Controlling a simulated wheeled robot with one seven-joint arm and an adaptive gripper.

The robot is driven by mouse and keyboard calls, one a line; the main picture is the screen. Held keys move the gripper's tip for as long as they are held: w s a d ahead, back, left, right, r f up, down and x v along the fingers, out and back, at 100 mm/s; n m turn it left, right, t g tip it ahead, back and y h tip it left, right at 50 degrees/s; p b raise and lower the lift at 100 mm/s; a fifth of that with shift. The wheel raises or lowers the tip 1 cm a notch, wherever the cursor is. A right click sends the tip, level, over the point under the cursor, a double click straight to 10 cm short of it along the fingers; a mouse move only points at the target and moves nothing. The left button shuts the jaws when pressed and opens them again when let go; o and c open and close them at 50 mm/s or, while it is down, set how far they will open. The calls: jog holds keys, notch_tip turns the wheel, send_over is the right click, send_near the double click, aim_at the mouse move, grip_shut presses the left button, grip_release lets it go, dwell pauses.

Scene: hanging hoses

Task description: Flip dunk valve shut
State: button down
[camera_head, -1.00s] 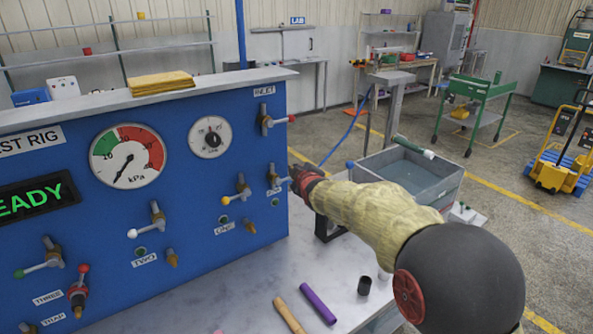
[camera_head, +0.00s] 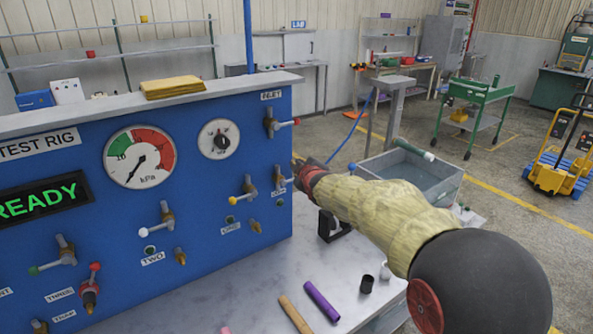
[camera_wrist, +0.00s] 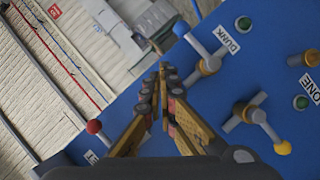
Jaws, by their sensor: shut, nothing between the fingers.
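The dunk valve (camera_head: 279,178) is on the right part of the blue test rig panel, partly hidden behind my gripper in the head view. In the wrist view its valve body (camera_wrist: 208,66) sits right of my fingers, beside the DUNK label (camera_wrist: 227,39). Its lever slants up-left to a bluish end (camera_wrist: 181,28), just beyond and right of my fingertips. My gripper (camera_wrist: 165,72) is shut and empty, close to the lever; I cannot tell whether it touches. In the head view my gripper (camera_head: 300,165) is at the panel's right edge.
The inlet valve (camera_head: 276,122) with a red knob is above. The yellow-knobbed valve ONE (camera_head: 244,190) is to the left, and valve TWO (camera_head: 160,220) is further left. A grey bin (camera_head: 425,175) stands behind my arm. Purple (camera_head: 321,300) and tan (camera_head: 295,314) tubes lie on the bench.

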jog(key=d+p+v, duration=0.1)
jog(key=v, duration=0.7)
jog(key=shift+d+r, duration=0.25)
jog(key=shift+w, duration=0.1)
